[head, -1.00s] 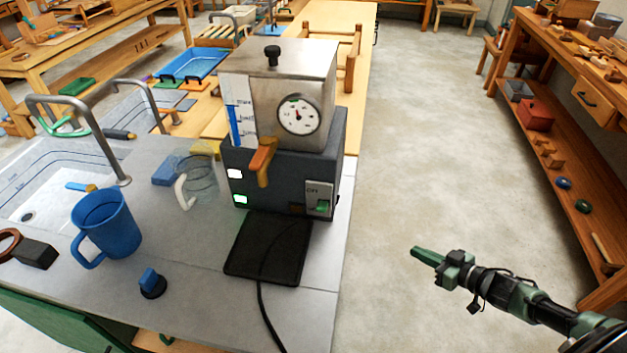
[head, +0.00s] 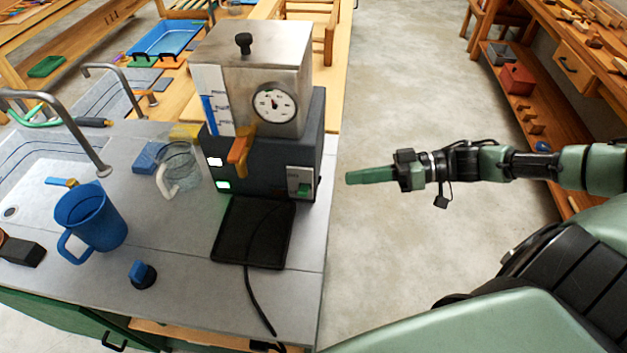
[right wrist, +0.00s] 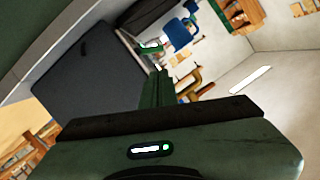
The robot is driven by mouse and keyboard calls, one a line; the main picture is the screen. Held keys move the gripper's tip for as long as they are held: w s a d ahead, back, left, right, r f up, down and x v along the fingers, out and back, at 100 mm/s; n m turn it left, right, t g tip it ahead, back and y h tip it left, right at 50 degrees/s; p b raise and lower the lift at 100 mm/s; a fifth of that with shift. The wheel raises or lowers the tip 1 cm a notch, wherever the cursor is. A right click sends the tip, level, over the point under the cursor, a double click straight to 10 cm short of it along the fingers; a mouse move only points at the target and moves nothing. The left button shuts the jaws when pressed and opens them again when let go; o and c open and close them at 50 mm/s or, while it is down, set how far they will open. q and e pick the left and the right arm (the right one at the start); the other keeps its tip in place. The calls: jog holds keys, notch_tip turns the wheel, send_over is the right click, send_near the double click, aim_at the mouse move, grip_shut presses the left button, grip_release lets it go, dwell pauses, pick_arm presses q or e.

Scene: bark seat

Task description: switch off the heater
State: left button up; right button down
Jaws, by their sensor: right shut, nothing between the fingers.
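The heater (head: 262,158) is a dark grey box with a steel tank (head: 250,75) on top, standing on the counter. The tank has a round dial (head: 274,103) and an orange tap lever (head: 238,152). A light switch plate with a green rocker (head: 301,187) sits at the lower right of the heater's front. Two small lights glow on the front's left side. My right gripper (head: 348,177) is shut and empty, to the right of the switch plate and apart from it. Its closed fingers also show in the right wrist view (right wrist: 156,85). My left gripper is out of view.
A black drip tray (head: 225,235) lies before the heater, with a dark cable running forward. A blue mug (head: 92,220), a glass jug (head: 181,167) and a blue knob (head: 141,273) are on the counter. Open floor (head: 420,90) lies to the right.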

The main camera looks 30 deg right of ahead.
aim_at(304, 190)
jog(key=p+x, duration=0.1)
jog(key=x, duration=0.8)
jog(key=shift+w+a, duration=0.2)
jog(key=shift+a, duration=0.1)
jog(key=shift+s+a+f+n+h+p, duration=0.15)
jog(key=shift+s+f+n+h+p, duration=0.15)
jog(key=shift+n+p, duration=0.35)
jog(key=n, duration=0.1)
jog(key=f+n+t+p, duration=0.1)
jog(key=n, duration=0.1)
jog(key=s+n+h+p, duration=0.1)
jog(key=shift+a+f+t, duration=0.35)
jog(key=shift+a+t, duration=0.05)
